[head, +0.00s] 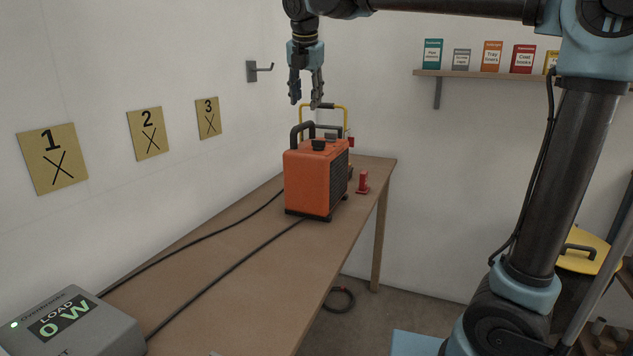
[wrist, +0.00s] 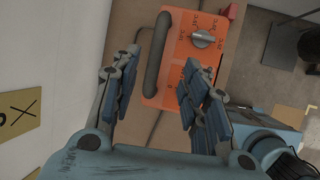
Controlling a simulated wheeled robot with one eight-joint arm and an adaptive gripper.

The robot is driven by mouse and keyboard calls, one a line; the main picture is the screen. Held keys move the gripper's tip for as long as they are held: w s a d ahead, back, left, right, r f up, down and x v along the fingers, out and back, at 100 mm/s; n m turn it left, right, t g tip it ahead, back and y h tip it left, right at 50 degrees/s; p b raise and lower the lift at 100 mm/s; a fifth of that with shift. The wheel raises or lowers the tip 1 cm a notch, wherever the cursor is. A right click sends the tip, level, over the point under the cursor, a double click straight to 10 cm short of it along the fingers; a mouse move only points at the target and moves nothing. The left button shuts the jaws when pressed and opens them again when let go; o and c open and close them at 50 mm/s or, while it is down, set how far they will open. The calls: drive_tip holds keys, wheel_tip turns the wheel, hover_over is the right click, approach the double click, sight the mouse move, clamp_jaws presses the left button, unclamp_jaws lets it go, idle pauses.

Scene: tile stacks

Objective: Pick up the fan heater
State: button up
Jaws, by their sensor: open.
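The fan heater (head: 314,180) is an orange box with a dark grille on its right side, a dark carry handle and a dark knob on top. It stands upright on the wooden table (head: 240,270). My gripper (head: 306,105) points down above the heater, open and empty, apart from its handle. In the wrist view, the heater's orange top (wrist: 187,58) with a dial lies beyond my gripper (wrist: 155,85). The dark handle (wrist: 158,50) appears between the lines of the two fingers.
Behind the heater stands a yellow-handled item (head: 346,117), partly hidden. A small red object (head: 362,183) stands right of the heater. Dark cables run along the table to a grey load meter (head: 75,325) reading 0 W.

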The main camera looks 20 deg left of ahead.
sight(306, 125)
drive_tip(key=x, duration=0.6)
drive_tip(key=shift+r, duration=0.1)
drive_tip(key=shift+w+x, duration=0.1)
drive_tip(key=shift+x, duration=1.2)
drive_tip(key=shift+w+x, duration=0.15)
drive_tip(key=shift+x, duration=1.15)
drive_tip(key=shift+a+r, duration=0.15)
clamp_jaws()
